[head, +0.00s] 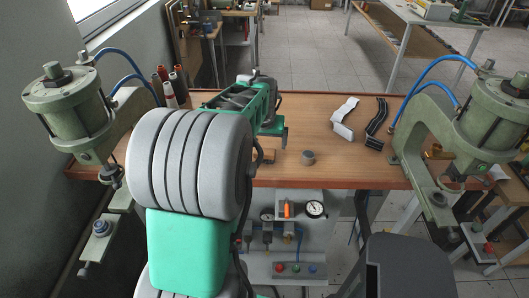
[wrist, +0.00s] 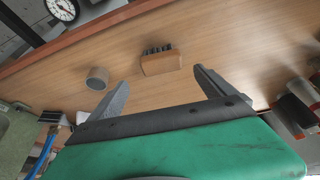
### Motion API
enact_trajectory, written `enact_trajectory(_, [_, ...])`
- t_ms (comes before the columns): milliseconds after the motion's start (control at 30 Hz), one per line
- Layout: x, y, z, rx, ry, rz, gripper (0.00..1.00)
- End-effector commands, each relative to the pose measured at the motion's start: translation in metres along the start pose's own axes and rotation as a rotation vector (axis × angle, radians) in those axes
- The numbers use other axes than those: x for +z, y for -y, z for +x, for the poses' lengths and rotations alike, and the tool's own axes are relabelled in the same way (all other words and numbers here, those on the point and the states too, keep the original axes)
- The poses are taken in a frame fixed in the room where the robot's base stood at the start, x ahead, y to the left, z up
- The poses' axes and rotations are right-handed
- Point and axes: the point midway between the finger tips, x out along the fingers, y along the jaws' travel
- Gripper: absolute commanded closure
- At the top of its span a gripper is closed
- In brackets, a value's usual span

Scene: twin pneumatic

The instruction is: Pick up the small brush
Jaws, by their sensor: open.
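The small brush (wrist: 160,63) shows in the wrist view as a wooden block with dark bristles, lying on the wooden tabletop. It is near the table's edge. In the head view, a part of the brush (head: 264,155) shows beside my arm, which covers the rest. My gripper (wrist: 161,82) is open and empty in the wrist view. Its two fingers are spread, and the brush appears between and beyond their tips, apart from both. In the head view my gripper's fingers are hidden behind my arm; only green parts of the arm's end show.
A small grey cylinder (head: 308,158) stands right of the brush in the head view. A white strap (head: 344,118) and a dark strap (head: 377,118) lie farther right. Green pneumatic presses (head: 72,108) and (head: 492,118) flank the table (head: 330,174). Red-and-dark bottles (head: 179,84) stand back left.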

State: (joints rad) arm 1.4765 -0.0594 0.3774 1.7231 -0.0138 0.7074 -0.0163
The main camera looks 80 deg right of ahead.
Motion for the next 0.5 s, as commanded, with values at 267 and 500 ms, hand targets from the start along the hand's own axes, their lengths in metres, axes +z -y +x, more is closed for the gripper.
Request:
enact_trajectory(267, [0.006,0.005,0.042,-0.001,0.005,-0.003,0.06])
enact_trajectory(500, [0.006,0.005,0.066,-0.001,0.000,-0.004,0.06])
